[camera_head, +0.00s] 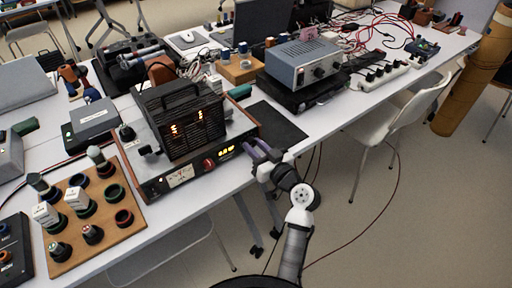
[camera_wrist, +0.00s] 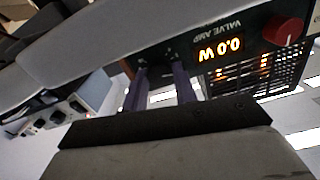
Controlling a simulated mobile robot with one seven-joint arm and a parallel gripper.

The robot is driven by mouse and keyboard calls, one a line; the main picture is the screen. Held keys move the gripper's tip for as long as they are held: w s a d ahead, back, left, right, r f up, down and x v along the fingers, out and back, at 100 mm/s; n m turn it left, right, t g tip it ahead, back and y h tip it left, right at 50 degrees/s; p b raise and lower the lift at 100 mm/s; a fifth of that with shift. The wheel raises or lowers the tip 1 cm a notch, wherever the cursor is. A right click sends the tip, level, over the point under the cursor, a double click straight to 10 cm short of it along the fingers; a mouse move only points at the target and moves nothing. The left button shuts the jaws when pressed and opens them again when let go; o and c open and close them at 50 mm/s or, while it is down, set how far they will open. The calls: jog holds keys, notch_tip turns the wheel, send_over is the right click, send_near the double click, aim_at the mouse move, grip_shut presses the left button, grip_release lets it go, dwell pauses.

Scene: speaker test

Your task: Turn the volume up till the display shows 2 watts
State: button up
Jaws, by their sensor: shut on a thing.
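The valve amplifier (camera_head: 180,140) is a dark, caged unit with a wood-edged front, standing near the table's front edge. Its lit display (camera_head: 227,148) reads 0.0 W upside down in the wrist view (camera_wrist: 221,48). A red knob (camera_head: 208,163) sits left of the display and is clear of my gripper; the wrist view shows it too (camera_wrist: 284,30). My gripper (camera_head: 259,149) is at the front's right end, beside the display. Its purple fingers (camera_wrist: 160,72) reach the panel and are shut on what seems to be the volume knob, mostly hidden between the fingertips.
A wooden board with several knobs (camera_head: 140,237) lies left of the amplifier. A dark mat (camera_head: 276,122) lies to its right, with a grey-blue box (camera_head: 303,63) behind. A white chair (camera_head: 385,130) stands at the table's right front. The floor in front is mostly open.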

jog(key=shift+d+m, duration=0.1)
jog(key=shift+m, duration=0.3)
jog(key=m, duration=0.4)
jog(key=shift+m+p, duration=0.3)
jog(key=shift+m, duration=0.1)
jog(key=m+p, duration=0.1)
jog(key=m, duration=0.3)
jog(key=shift+m+p, duration=0.35)
jog(key=shift+m, duration=0.05)
jog(key=shift+f, duration=0.1)
jog(key=o, duration=1)
jog(key=shift+s, duration=0.1)
